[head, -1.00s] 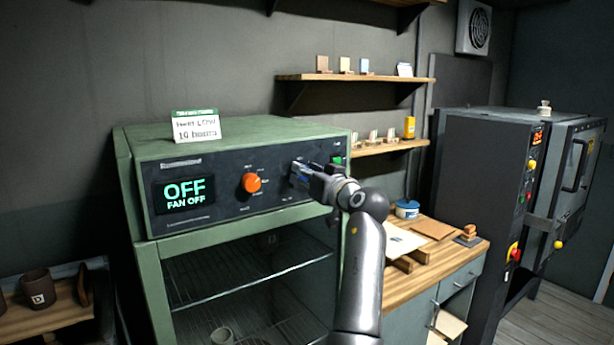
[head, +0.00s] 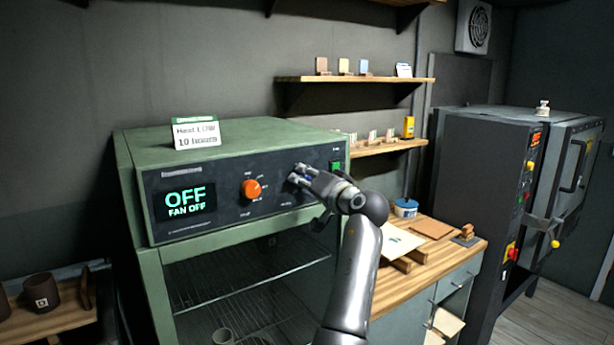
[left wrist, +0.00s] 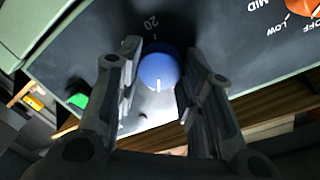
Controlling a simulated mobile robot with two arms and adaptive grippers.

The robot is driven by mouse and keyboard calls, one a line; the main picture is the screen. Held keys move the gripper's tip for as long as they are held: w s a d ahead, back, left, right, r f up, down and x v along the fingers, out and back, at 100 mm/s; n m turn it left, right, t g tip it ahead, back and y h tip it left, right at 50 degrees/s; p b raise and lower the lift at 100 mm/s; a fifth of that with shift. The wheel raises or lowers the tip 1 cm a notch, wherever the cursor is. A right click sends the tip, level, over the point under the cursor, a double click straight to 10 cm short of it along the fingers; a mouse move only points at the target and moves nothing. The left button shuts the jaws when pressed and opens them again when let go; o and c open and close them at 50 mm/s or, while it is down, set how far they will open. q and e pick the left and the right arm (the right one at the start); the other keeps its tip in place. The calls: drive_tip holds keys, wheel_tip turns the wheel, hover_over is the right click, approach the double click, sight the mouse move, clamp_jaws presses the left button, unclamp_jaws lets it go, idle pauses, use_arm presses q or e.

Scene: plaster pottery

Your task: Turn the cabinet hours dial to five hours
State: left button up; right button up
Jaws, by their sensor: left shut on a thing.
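The hours dial is a blue round knob (left wrist: 158,70) with a white pointer mark, on the dark front panel of the green cabinet (head: 140,180). In the left wrist view the mark is on the knob's lower side, and a "20" is printed above the knob. My left gripper (head: 296,177) is at the right part of the panel. In the left wrist view its two fingers (left wrist: 157,88) are on either side of the knob, shut on it. In the head view the gripper mostly hides the knob. My right gripper is not in view.
An orange heat knob (head: 251,189) is left of my gripper, and a green switch (head: 336,166) is close on its right. The display (head: 186,201) reads OFF, FAN OFF. A card (head: 196,133) on top reads Heat LOW, 10 hours. A wooden worktop (head: 440,255) is to the right.

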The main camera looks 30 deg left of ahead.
use_arm(q)
drive_tip(key=shift+r+m+p, duration=0.15)
drive_tip(key=shift+m+p, duration=0.7)
drive_tip(key=shift+m, duration=0.65)
drive_tip(key=o, duration=1)
drive_tip(key=shift+w+a, duration=0.1)
drive_tip(key=shift+o, duration=0.2)
drive_tip(key=v, duration=1.2)
